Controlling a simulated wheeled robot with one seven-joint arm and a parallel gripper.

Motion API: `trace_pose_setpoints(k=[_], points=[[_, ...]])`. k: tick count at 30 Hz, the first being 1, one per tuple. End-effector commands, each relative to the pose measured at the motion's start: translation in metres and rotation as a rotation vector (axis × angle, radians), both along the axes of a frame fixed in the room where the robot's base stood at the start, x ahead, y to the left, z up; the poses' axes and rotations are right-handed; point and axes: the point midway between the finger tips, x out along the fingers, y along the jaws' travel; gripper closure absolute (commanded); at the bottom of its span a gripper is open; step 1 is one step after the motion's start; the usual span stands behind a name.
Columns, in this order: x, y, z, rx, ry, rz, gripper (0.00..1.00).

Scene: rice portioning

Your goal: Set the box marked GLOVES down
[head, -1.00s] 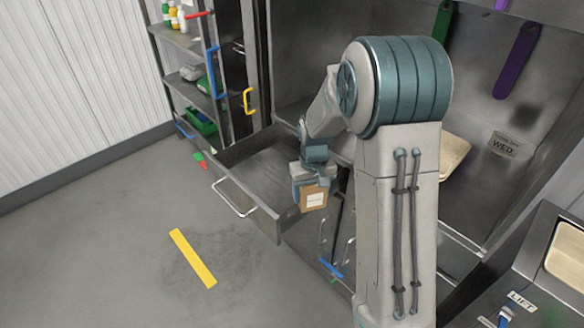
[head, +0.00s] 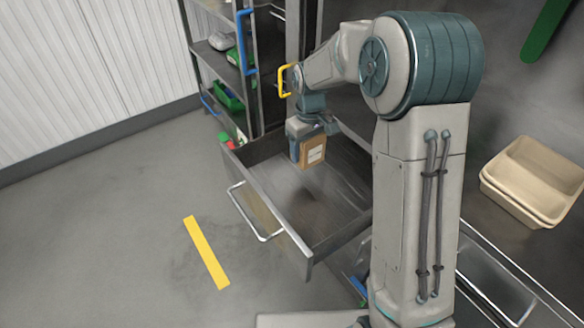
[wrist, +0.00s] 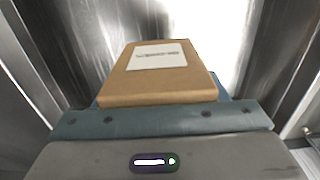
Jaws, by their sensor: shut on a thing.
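A brown cardboard box (head: 311,151) with a white label is held in my gripper (head: 305,140). In the wrist view the box (wrist: 158,88) lies close against the gripper body, and its label print is too blurred to read. My gripper is shut on it. In the head view the box hangs over the open metal drawer (head: 345,240), near its far end and apart from the drawer floor as far as I can tell. The fingertips are mostly hidden by the box.
The drawer floor below the box looks empty. A drawer handle (head: 240,215) sticks out at the front. A shelf rack (head: 222,68) with a blue handle (head: 245,42) stands behind. Beige trays (head: 535,180) sit on the right counter. A yellow floor strip (head: 206,252) lies on open floor.

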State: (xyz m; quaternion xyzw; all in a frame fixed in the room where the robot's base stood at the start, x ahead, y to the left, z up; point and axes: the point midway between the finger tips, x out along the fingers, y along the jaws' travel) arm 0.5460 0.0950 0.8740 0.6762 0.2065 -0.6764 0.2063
Motion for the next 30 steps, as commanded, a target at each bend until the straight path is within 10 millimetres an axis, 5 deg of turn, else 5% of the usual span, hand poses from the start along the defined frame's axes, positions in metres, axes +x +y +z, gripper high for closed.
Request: trace_pose_setpoints(k=[10,22,30], points=[[0.003,0.06,-0.036,-0.001,-0.001,0.001,0.63],[0.002,0.064,-0.076,-0.001,0.002,0.001,0.63],[0.003,0.064,-0.078,0.0,-0.002,0.001,0.63]])
